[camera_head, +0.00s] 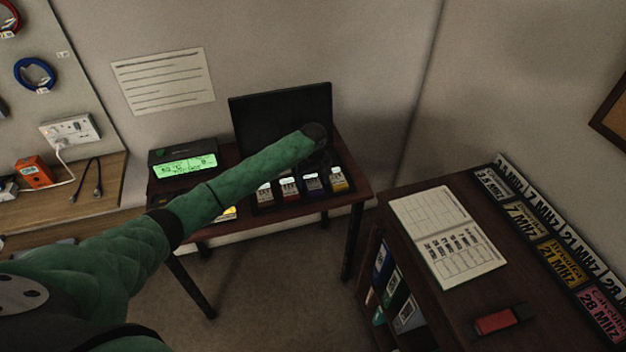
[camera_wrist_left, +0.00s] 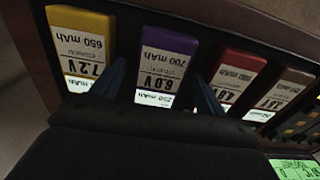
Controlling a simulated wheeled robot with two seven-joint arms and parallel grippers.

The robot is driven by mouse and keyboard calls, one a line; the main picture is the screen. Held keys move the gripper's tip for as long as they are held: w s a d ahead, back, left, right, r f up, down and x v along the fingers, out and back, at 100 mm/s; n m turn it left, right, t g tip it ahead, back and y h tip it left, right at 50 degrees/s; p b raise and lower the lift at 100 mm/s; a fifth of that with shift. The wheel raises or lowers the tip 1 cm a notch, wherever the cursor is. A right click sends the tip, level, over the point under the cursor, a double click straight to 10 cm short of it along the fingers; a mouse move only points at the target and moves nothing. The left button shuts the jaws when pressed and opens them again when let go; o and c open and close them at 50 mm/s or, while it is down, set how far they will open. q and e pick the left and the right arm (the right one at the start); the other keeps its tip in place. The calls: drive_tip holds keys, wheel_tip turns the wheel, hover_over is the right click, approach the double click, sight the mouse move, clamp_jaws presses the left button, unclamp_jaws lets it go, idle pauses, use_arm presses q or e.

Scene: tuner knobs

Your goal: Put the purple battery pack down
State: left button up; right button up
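The purple battery pack (camera_wrist_left: 168,40) stands in the row of packs, between the yellow pack (camera_wrist_left: 80,35) and the red pack (camera_wrist_left: 235,70) in the left wrist view. In the head view the purple pack (camera_head: 313,183) is in the same row on the dark table. My left gripper (camera_wrist_left: 155,84) has its two fingers apart, one on each side of the purple pack's label, with visible gaps. Its fingers are hidden in the head view, where my green left arm reaches over the table. My right gripper is not in view.
A tan pack (camera_head: 265,194) ends the row. A lit green display unit (camera_head: 184,163) stands left on the table, and a black panel (camera_head: 270,110) stands behind. A shelf unit at right holds an open booklet (camera_head: 447,235) and a red item (camera_head: 496,321).

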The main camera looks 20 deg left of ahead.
sight(313, 182)
use_arm(q)
drive_tip(key=shift+r, duration=0.1)
drive_tip(key=shift+r, duration=0.3)
wheel_tip(313, 182, up, 11)
drive_tip(key=b, duration=0.3)
drive_tip(key=s+d+f+m+t+h, duration=0.2)
drive_tip(key=s+d+f+m, duration=0.1)
drive_tip(key=s+d+f, duration=0.45)
drive_tip(key=s+d+f+m+t+h, duration=0.1)
drive_tip(key=s+d+f+m, duration=0.3)
drive_tip(key=s+f, duration=0.55)
drive_tip(key=s+a+f+m+y, duration=0.1)
drive_tip(key=s+a+f, duration=0.2)
drive_tip(key=s+f, duration=1.3)
drive_tip(key=s+a+f+g+y, duration=0.1)
drive_tip(key=s+a+f, duration=0.2)
drive_tip(key=s+f, duration=1.4)
drive_tip(key=shift+s+f+m+g, duration=0.2)
drive_tip(key=shift+s+m+g, duration=0.15)
drive_tip(key=shift+s, duration=0.65)
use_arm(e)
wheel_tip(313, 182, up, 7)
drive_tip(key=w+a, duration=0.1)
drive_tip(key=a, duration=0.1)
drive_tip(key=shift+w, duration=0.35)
use_arm(q)
drive_tip(key=shift+c, duration=0.2)
